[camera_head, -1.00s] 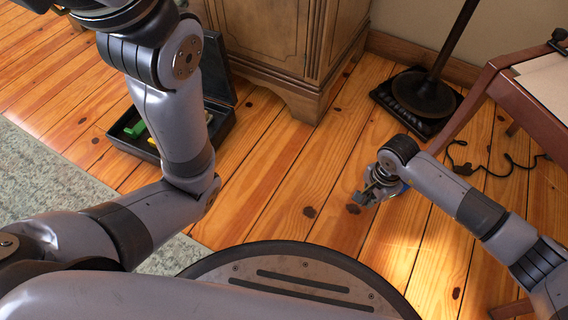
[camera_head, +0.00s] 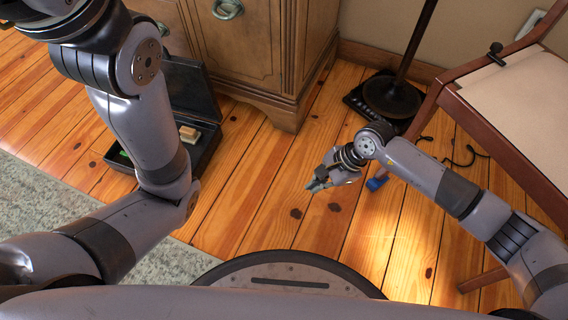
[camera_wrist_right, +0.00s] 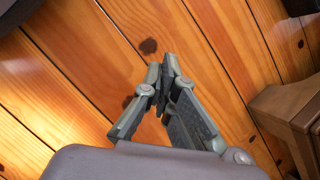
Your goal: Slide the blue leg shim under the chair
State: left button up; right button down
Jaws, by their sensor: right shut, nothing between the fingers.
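The blue leg shim (camera_head: 376,183) lies on the plank floor, small and partly hidden by my right wrist. The chair (camera_head: 518,88), with a red-brown frame and pale seat, stands at the right in the head view; one of its legs (camera_head: 484,280) shows lower down. My right gripper (camera_head: 314,186) is shut and empty, over the floor to the left of the shim and apart from it. In the right wrist view its fingertips (camera_wrist_right: 160,82) meet above bare planks, with no shim there. My left gripper is outside the head view.
An open black case (camera_head: 206,150) holding a cream block (camera_head: 189,134) stands behind my left arm. A wooden cabinet (camera_head: 250,50) stands at the back. A dark stand base (camera_head: 388,98) and a black cable (camera_head: 462,155) lie near the chair. The middle floor is clear.

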jog(key=s+a+r+m+y+p, duration=0.1)
jog(key=a+r+m+y+p, duration=0.2)
jog(key=a+r+y, duration=0.2)
jog(key=shift+a+r+m+t+p, duration=0.3)
jog(key=shift+a+r+m+p, duration=0.1)
jog(key=shift+a+r, duration=1.4)
